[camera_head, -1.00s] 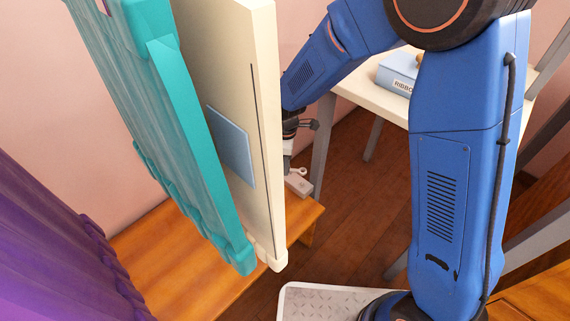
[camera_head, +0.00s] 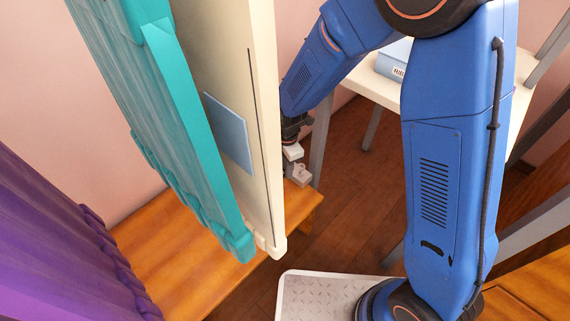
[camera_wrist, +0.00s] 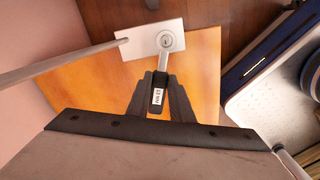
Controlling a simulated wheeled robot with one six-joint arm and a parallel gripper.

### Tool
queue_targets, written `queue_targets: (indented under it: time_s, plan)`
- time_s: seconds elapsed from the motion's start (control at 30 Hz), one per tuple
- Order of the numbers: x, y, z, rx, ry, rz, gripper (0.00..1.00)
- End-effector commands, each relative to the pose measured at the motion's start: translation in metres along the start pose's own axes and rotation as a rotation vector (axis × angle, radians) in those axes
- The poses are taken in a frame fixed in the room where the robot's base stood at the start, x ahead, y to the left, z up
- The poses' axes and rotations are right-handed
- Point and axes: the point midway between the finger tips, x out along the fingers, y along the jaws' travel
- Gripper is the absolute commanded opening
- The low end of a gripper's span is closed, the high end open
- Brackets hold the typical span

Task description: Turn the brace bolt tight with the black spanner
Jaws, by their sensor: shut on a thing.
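In the wrist view my gripper (camera_wrist: 158,92) is shut on a spanner (camera_wrist: 170,62). The spanner has a dark handle with a small white label and a pale grey ring end. The ring lies over the brace bolt (camera_wrist: 166,40) on a white bracket plate (camera_wrist: 138,44). The bolt shows inside the ring; how deep the ring sits on it I cannot tell. In the head view my gripper (camera_head: 292,152) is small and partly hidden behind the cream board, just above the bracket (camera_head: 301,175).
A cream board (camera_head: 262,120) and hanging teal cloth (camera_head: 195,150) stand close left of my gripper. An orange wooden bench (camera_head: 170,250) lies below. A pale rod (camera_wrist: 60,64) runs to the bracket. A white table (camera_head: 378,92) with a blue box (camera_head: 392,62) stands behind.

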Motion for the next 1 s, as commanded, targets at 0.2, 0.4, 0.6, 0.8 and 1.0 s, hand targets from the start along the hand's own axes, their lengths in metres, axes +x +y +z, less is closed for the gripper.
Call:
queue_targets:
  time_s: [0.2, 0.4, 0.6, 0.8, 1.0]
  plan:
    - [0.0, -0.013, 0.001, -0.224, 0.0, 0.0, 0.0]
    - [0.0, -0.024, 0.005, -0.424, 0.0, 0.0, 0.0]
    - [0.0, -0.034, 0.011, -0.612, 0.0, -0.001, 0.0]
    - [0.001, -0.04, 0.014, -0.736, 0.0, 0.0, 0.0]
    - [0.008, -0.04, 0.014, -0.731, 0.0, -0.001, 0.0]
